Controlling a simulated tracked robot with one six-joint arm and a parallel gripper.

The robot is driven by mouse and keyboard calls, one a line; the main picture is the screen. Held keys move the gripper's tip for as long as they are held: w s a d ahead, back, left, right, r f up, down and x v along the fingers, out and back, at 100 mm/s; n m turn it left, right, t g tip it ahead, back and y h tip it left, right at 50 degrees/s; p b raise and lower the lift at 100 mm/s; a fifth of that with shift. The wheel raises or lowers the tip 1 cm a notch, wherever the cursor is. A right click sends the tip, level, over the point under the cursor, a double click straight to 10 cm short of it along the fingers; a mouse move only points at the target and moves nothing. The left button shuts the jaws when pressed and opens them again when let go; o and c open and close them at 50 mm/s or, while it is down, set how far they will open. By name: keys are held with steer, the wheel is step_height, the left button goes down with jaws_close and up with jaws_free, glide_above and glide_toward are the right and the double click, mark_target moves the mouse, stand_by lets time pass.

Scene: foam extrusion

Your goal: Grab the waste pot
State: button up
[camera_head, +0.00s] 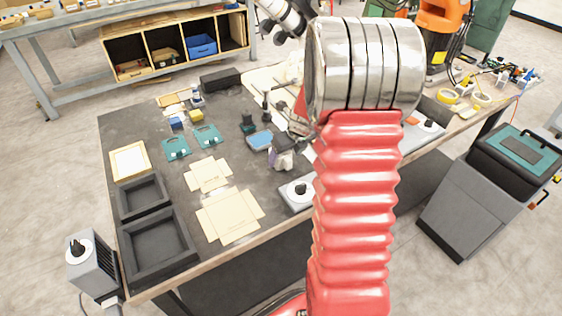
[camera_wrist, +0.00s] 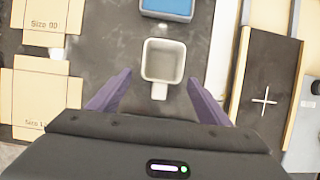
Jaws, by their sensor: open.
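The waste pot (camera_wrist: 164,60) appears to be the pale grey, square, open-topped pot in the upper middle of the wrist view. It looks empty, and a short handle or spout points down toward my gripper. My gripper (camera_wrist: 159,78) is open, with one purple finger on each side of the pot's near end. The fingers look clear of its walls. In the head view my gripper (camera_head: 283,152) hangs over the middle of the dark workbench (camera_head: 160,220). The pot cannot be made out there.
A blue-topped tray (camera_wrist: 167,8) lies just beyond the pot. Flat cardboard pieces (camera_wrist: 38,100) lie left, and a dark panel with a white cross (camera_wrist: 265,95) lies right.

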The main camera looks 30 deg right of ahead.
mark_target(286, 157)
steer(key=shift+x, duration=2)
steer(key=shift+c, duration=0.5)
steer(key=c, duration=1.2)
